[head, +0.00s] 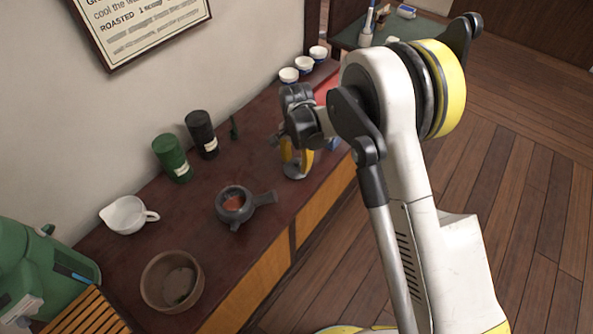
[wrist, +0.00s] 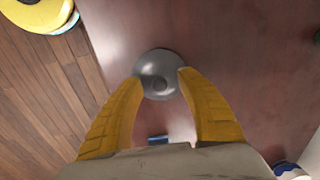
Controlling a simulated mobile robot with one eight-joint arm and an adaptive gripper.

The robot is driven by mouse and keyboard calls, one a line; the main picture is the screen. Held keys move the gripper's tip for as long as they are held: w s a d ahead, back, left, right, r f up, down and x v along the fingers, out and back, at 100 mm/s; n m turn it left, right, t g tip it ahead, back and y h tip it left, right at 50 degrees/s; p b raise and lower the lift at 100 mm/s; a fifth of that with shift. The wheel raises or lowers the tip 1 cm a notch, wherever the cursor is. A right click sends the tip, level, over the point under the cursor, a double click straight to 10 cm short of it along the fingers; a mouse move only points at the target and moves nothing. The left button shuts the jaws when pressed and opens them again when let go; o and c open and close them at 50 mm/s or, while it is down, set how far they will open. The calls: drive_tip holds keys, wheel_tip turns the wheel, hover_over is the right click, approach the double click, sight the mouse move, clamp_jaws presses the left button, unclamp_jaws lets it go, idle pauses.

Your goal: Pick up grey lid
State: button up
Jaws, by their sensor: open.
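The grey lid (wrist: 159,62) is a round, shiny disc with a small knob in its middle, lying on the dark red-brown counter. In the head view the lid (head: 296,174) shows partly below my gripper, near the counter's front edge. My gripper (wrist: 158,76) has yellow fingers spread to the left and right of the lid's knob, with the tips over or near the lid's rim. In the head view my gripper (head: 297,160) points down at the lid. The fingers are open; I cannot tell whether they touch the lid.
A dark handled teapot (head: 233,204) stands left of the lid. A green canister (head: 172,158), a black canister (head: 202,134), a white pitcher (head: 127,215) and a brown bowl (head: 172,281) are on the counter (head: 205,235). Several white-and-blue cups (head: 303,65) stand at the far end.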

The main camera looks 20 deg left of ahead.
clamp_jaws()
idle(0.3)
